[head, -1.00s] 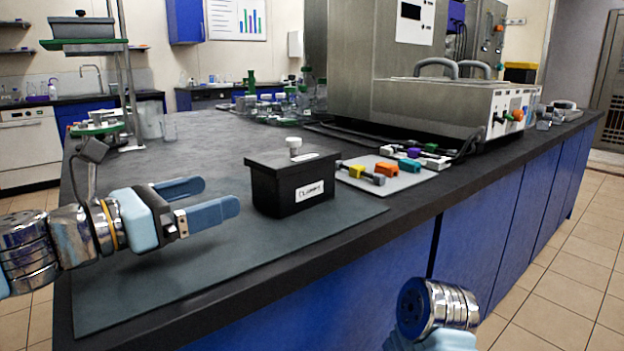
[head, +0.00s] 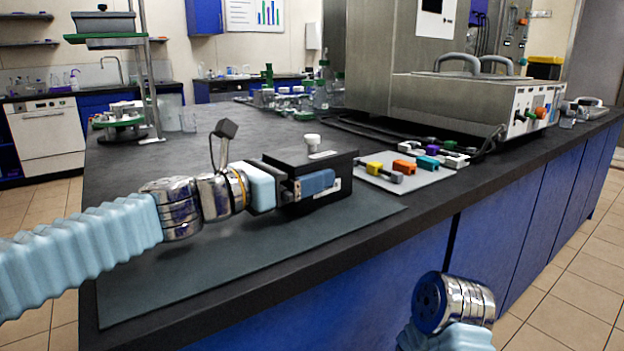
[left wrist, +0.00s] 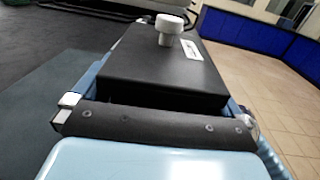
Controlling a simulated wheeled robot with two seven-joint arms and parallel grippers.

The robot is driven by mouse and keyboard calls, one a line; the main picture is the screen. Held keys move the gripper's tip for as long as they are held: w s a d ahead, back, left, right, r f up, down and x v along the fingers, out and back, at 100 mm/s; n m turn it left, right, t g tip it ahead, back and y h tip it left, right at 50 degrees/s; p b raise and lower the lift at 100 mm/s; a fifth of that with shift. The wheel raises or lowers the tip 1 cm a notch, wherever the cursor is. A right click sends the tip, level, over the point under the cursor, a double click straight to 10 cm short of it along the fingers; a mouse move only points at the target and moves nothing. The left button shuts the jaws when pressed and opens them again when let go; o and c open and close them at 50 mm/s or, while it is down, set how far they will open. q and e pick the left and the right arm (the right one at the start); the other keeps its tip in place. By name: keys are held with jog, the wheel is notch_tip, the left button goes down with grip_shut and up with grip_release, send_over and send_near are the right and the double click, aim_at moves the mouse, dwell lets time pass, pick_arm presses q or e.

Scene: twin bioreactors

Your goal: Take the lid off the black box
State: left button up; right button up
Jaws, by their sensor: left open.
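The black box (head: 345,172) stands on the dark mat, with its black lid (head: 295,158) on top. The lid has a white knob (head: 312,140) and a small white label. In the left wrist view the lid (left wrist: 160,73) and knob (left wrist: 168,28) lie straight ahead. My left gripper (head: 303,180) is open, with its fingers on either side of the box. The near finger covers much of the box's front and its label; the far finger is hidden behind the box in the head view. I cannot tell whether the fingers touch it.
A light pad (head: 405,177) with several coloured connectors lies just right of the box. A large steel machine (head: 450,95) stands behind it. Several jars (head: 320,95) stand at the back. The mat (head: 200,285) in front is clear up to the counter edge.

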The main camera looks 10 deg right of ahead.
pick_arm(q)
jog(key=c, duration=0.9)
jog(key=shift+r, duration=0.1)
notch_tip(320, 180, up, 18)
jog(key=p, duration=1.2)
notch_tip(320, 180, up, 10)
jog(key=b, duration=0.1)
send_over(298, 155)
jog(key=shift+w, duration=0.15)
pick_arm(e)
notch_tip(298, 155, up, 11)
jog(key=a, duration=0.2)
jog(key=shift+s+a, duration=0.15)
jog(key=shift+s, duration=0.3)
